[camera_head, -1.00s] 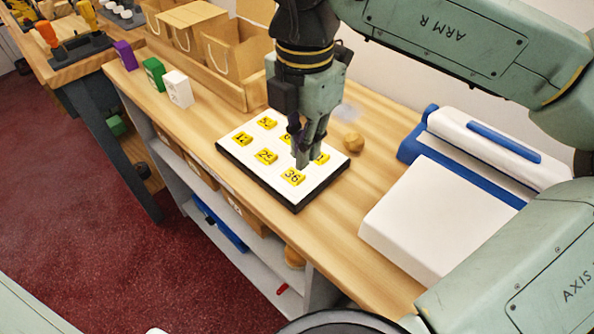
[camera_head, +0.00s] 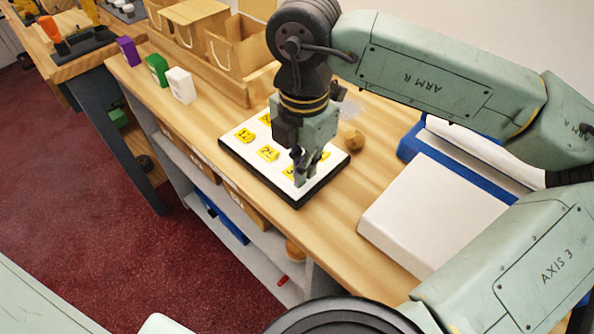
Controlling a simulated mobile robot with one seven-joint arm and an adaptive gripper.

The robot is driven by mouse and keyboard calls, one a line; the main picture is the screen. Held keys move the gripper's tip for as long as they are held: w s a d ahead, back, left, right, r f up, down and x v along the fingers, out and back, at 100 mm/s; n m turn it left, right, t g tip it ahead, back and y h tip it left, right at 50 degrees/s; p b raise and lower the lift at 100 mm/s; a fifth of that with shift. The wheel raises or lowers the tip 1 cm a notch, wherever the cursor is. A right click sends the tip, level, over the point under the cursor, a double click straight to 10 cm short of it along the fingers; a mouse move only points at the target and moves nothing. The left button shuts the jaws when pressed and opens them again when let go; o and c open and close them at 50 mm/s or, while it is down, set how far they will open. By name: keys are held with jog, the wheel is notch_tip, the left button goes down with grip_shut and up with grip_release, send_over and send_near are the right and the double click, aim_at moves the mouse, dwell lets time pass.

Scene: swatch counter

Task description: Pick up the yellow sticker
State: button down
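Several yellow stickers with black numbers lie in rows on a white board with a black edge (camera_head: 255,171). In the head view, one sticker (camera_head: 244,136) is at the left and another (camera_head: 268,153) is in the middle. A front sticker (camera_head: 288,173) is partly covered by my gripper (camera_head: 299,182). Part of another sticker (camera_head: 325,155) shows just right of the fingers. My gripper points down at the board's front right, with its fingertips at or just above the front sticker. Its fingers overlap from this angle, so their gap and any contact are hidden.
A white and blue machine (camera_head: 435,215) stands at the right. A small tan lump (camera_head: 354,140) is just behind the board. Purple, green (camera_head: 157,71) and white (camera_head: 180,85) blocks stand at the back left, beside paper bags in a wooden tray (camera_head: 215,77).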

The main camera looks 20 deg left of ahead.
jog(key=shift+r, duration=0.1)
notch_tip(320, 180, up, 14)
jog(key=p, duration=0.1)
dwell(0.9)
jog(key=shift+w, duration=0.1)
